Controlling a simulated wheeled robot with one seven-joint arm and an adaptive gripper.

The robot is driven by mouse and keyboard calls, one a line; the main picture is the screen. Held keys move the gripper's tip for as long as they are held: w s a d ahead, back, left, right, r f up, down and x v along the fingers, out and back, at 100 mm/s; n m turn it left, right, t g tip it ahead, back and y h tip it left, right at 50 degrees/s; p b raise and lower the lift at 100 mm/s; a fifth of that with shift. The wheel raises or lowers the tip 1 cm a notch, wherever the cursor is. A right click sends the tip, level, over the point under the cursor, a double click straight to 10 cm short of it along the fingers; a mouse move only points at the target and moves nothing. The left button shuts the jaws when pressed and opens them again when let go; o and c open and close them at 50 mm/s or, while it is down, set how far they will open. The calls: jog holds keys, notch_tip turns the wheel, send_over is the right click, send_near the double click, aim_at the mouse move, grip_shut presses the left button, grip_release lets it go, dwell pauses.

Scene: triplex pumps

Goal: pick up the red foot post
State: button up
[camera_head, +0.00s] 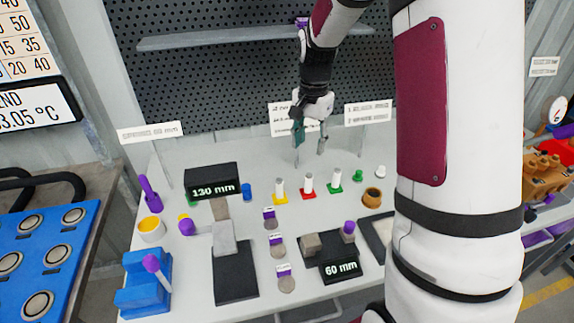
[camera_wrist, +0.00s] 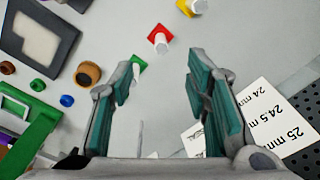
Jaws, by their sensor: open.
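The red foot post (camera_head: 308,184) is a white upright post on a square red base, standing on the grey table between a yellow foot post (camera_head: 280,189) and a green foot post (camera_head: 335,182). In the wrist view the red foot post (camera_wrist: 160,40) shows at the top, beyond the fingertips and roughly between them. The green one (camera_wrist: 137,66) is partly hidden by the left finger, and the yellow one (camera_wrist: 188,7) is at the top edge. My gripper (camera_head: 309,150) is open and empty, above the table and behind the row of posts in the head view.
A brown ring (camera_head: 372,197) stands right of the posts. Label signs (camera_head: 369,113) stand behind at the pegboard (camera_head: 230,80). A blue bin (camera_head: 145,285) is at the left.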

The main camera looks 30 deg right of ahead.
aim_at(308, 184)
jog(key=shift+m, duration=0.7)
jog(key=f, duration=0.1)
jog(key=w+d+f, duration=0.1)
jog(key=d+f, duration=0.1)
jog(key=f, duration=0.1)
jog(key=shift+w, duration=0.15)
notch_tip(308, 184, down, 8)
jog(key=shift+r+p, duration=0.1)
jog(key=shift+p, duration=0.55)
jog(key=shift+w+a+f+p, duration=0.1)
jog(key=shift+f+p, duration=0.2)
jog(key=shift+f, duration=1.2)
jog(key=shift+w+a+f+p, duration=0.1)
jog(key=shift+f+p, duration=0.2)
jog(key=shift+f, duration=1.15)
jog(key=shift+c, duration=0.3)
grip_shut()
